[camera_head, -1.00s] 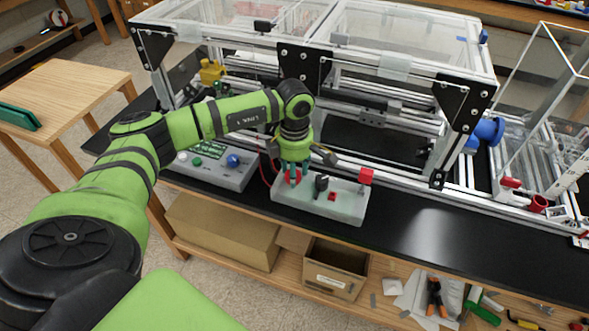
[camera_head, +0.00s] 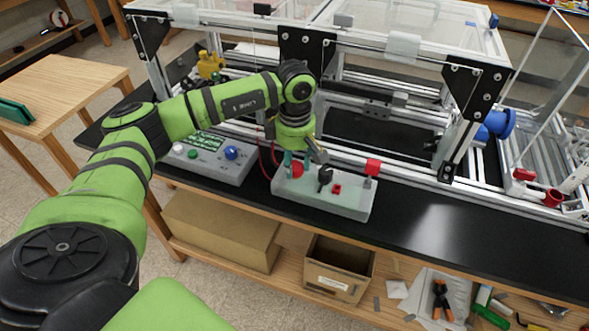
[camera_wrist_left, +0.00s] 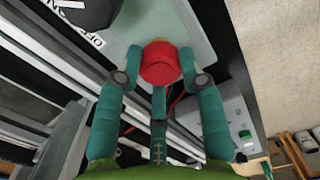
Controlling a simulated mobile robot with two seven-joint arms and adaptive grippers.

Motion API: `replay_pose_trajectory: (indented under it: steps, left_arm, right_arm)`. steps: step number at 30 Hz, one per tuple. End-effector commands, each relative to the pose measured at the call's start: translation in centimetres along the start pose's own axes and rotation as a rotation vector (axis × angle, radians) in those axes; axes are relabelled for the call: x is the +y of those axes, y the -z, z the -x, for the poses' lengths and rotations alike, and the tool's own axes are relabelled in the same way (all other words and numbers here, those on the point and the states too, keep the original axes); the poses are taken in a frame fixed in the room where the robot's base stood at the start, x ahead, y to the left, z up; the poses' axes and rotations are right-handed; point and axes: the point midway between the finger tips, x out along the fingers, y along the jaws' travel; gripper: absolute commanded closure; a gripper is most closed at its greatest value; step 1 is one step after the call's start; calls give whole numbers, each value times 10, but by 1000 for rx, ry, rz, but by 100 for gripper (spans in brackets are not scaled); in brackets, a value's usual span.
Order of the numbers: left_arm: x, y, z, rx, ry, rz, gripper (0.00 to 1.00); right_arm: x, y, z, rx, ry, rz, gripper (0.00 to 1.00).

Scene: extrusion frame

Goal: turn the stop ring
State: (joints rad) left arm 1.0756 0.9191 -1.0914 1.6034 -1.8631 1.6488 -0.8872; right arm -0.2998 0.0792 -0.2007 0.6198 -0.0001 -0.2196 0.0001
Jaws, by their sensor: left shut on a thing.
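The red stop ring (camera_head: 297,170) sits at the left end of a pale control box (camera_head: 347,205) on the black bench. In the left wrist view the round red ring (camera_wrist_left: 160,65) lies between the two teal fingers. My left gripper (camera_wrist_left: 161,77) is shut on it, one finger against each side. In the head view my left gripper (camera_head: 296,162) points down at the box, and the ring is partly covered by it. My right gripper is not in view.
A grey panel (camera_head: 213,160) stands to the left. The extrusion frame (camera_head: 420,160) rises close behind.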

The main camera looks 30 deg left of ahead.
Motion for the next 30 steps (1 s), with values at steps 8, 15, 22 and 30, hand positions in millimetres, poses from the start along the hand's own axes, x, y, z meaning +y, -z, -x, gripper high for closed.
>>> replay_pose_trajectory:
  steps: [8,15,22,30]
  left_arm:
    - [-2,-3,-6,-5,4,-244,94]
    - [-3,-2,-4,-5,5,-392,94]
    - [-4,-1,-3,-3,6,-472,94]
    - [-4,-1,-2,-3,7,-497,94]
  right_arm:
    - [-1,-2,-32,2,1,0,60]
    - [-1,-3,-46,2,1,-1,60]
    - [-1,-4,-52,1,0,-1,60]
    - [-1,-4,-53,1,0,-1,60]
